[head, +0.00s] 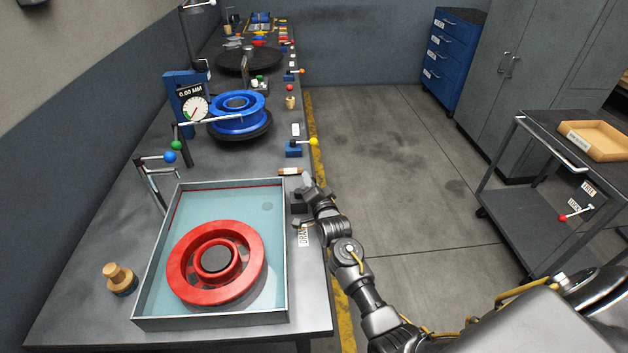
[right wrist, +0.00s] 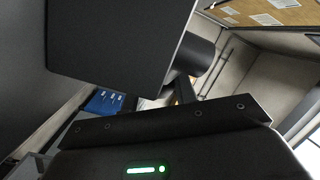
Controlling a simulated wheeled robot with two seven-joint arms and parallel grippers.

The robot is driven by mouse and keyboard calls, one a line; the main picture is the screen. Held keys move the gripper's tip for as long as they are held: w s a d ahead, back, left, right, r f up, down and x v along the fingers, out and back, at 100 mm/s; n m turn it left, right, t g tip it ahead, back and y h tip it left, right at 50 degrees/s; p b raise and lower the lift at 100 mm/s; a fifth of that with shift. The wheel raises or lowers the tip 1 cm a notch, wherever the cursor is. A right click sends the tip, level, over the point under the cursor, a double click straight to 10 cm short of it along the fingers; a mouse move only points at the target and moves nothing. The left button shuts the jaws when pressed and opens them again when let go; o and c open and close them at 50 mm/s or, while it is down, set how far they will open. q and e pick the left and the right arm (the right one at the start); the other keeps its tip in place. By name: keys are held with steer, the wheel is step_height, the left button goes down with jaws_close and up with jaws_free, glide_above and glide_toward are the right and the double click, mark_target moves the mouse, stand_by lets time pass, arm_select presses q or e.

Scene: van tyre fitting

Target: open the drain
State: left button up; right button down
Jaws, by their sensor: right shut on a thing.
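The water tank (head: 287,262) is a shallow grey tray with bluish water, on the near part of the bench. A white DRAIN label (head: 304,237) is on the bench beside the tank's right wall. My right gripper (head: 300,200) is at that wall, just beyond the label, shut on what seems to be the drain handle, mostly hidden by the jaws. In the right wrist view, the dark jaws (right wrist: 115,45) fill much of the picture. My left gripper is out of view.
A lever with a yellow knob (head: 313,141) and a small brown-and-white cylinder (head: 290,171) are just beyond my gripper. A blue rim (head: 237,108) and a dial gauge (head: 195,108) stand farther back. A wooden brush (head: 119,278) is left of the tank. A trolley (head: 530,190) stands right; the floor between is clear.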

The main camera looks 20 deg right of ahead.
steer(key=shift+s+h, duration=0.1)
steer(key=shift+h, duration=0.2)
steer(key=c, duration=1.1)
jaws_free()
steer(key=shift+s+f, duration=0.1)
steer(key=shift+s, duration=0.4)
steer(key=s, duration=0.3)
steer(key=s+a+b, duration=0.1)
steer(key=s, duration=0.5)
steer(key=shift+s+a, duration=0.35)
